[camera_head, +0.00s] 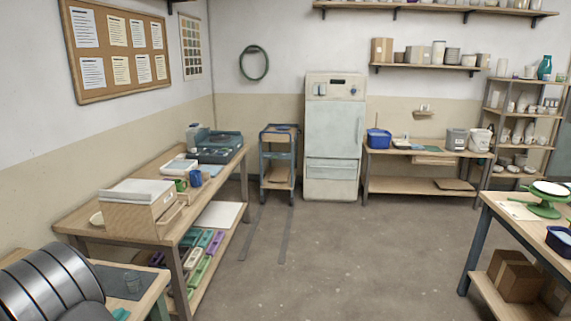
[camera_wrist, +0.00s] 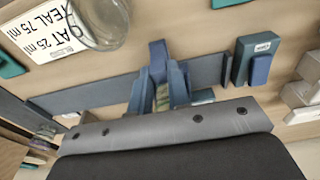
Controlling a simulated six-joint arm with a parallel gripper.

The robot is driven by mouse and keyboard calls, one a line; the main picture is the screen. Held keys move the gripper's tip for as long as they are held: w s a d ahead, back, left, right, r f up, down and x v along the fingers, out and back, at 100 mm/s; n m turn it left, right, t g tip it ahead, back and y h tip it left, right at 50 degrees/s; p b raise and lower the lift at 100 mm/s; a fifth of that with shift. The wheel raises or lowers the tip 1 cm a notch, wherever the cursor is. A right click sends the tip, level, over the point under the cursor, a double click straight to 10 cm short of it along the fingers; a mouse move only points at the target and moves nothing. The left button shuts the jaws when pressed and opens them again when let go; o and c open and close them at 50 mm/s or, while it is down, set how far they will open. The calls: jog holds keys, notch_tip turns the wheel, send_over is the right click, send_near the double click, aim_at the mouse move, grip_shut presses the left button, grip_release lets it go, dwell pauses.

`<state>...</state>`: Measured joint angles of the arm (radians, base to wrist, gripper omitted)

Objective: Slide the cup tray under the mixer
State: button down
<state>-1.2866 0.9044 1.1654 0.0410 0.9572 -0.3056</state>
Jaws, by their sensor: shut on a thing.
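In the wrist view, my gripper (camera_wrist: 160,88) has its blue-grey fingers close together over a blue-grey strip (camera_wrist: 90,95). It is shut on a narrow piece between the fingers, mostly hidden; I cannot tell whether this is the cup tray. A clear cup (camera_wrist: 103,18) stands at the upper left, by a card (camera_wrist: 42,38) reading teal 75 ml and a second amount. A blue-grey block with a white label (camera_wrist: 257,57) is at the right. I cannot identify the mixer.
The long left workbench (camera_head: 112,219) holds a paper box (camera_head: 140,211), small cups and blue-grey equipment (camera_head: 215,150). A blue trolley (camera_head: 279,160) and pale cabinet (camera_head: 334,138) stand at the back. Another table (camera_head: 492,203) is at the right. The middle floor is clear.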

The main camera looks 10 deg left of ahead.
jog(key=shift+s, duration=2.45)
jog(key=c, duration=1.5)
grip_release()
jog(key=shift+o, duration=0.2)
jog(key=shift+r, duration=0.15)
notch_tip(320, 180, up, 7)
jog(key=shift+f, duration=0.2)
